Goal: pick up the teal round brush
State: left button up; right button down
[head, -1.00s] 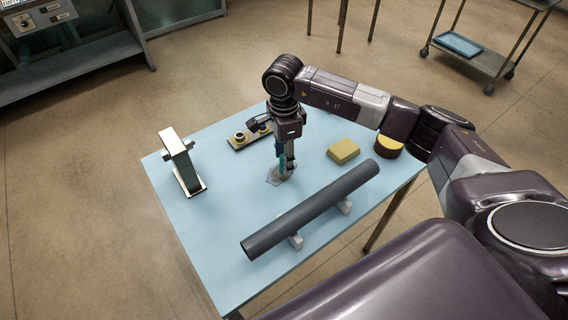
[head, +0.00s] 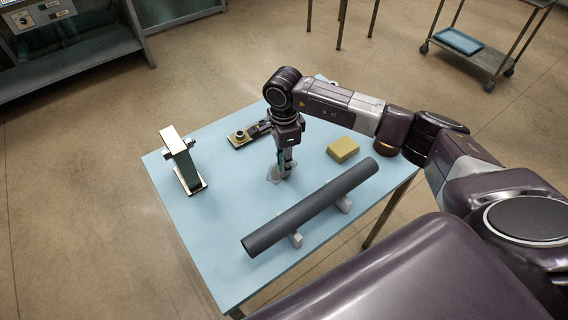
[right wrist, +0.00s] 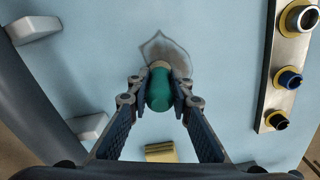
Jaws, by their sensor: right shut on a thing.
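My right gripper (head: 286,166) points down over the blue table and is shut on the teal round brush. In the right wrist view, the rounded teal handle (right wrist: 160,90) sits between the two fingertips (right wrist: 161,84). The brush's lower end is mostly hidden behind its handle. In the head view the fingers hide most of the brush. A grey, pointed-outline patch (right wrist: 163,48) shows on the table beside the brush's lower end. I cannot tell how far the brush is from the surface. My left gripper is out of view.
A long dark tube (head: 310,208) lies on light supports in front of the gripper. A yellow block (head: 342,149) is to the right. A metal stand (head: 181,160) is at left. A plate with round fittings (head: 243,138) lies behind. The table's left front is clear.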

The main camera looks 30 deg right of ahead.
jog(key=shift+r, duration=0.1)
notch_tip(320, 180, up, 20)
jog(key=b, duration=0.3)
dwell(0.8)
